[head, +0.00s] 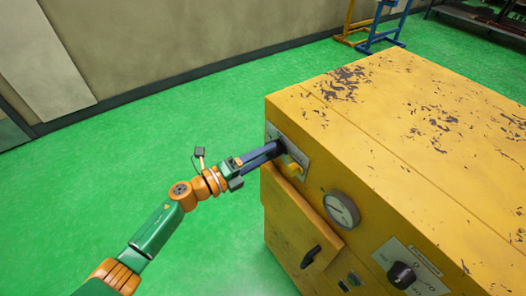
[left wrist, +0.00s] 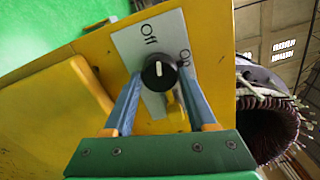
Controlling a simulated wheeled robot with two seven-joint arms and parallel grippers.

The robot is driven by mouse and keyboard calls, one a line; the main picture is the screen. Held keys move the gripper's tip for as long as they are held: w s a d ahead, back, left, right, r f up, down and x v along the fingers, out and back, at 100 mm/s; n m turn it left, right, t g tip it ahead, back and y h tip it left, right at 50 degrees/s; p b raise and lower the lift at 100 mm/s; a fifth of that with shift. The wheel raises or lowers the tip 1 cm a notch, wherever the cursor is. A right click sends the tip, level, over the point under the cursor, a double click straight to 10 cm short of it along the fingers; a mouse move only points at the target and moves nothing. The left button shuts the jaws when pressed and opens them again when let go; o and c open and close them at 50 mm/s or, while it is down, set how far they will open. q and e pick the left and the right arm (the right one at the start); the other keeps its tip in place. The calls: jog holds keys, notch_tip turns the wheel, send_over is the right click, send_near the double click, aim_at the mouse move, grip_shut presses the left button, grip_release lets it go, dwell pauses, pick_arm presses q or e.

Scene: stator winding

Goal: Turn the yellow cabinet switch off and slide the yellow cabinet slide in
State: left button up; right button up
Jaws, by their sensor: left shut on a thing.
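The yellow cabinet (head: 420,125) fills the right of the head view. My left gripper (head: 277,149) reaches its front face near the upper left corner. In the left wrist view the gripper (left wrist: 158,80) is shut on a black round switch knob (left wrist: 158,75). The knob sits on a pale plate (left wrist: 126,42) marked "Off" and "On". Its white mark points up in that view, roughly toward "Off". A yellow panel (head: 290,218) stands out from the front below; it also shows in the left wrist view (left wrist: 60,105). I cannot tell whether this is the slide. My right gripper is out of view.
A small yellow lever (head: 293,169) sits by the switch plate. A dial gauge (head: 342,209), a black handle (head: 310,257) and another black knob (head: 401,275) are farther along the front. The green floor (head: 130,130) left of the cabinet is clear.

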pick_arm(q)
jog(key=shift+n+p, duration=0.3)
jog(key=shift+n, duration=0.9)
jog(key=o, duration=1.4)
jog(key=shift+d, duration=0.1)
jog(key=shift+c, duration=0.2)
jog(key=v, duration=0.7)
jog(key=shift+b, duration=0.4)
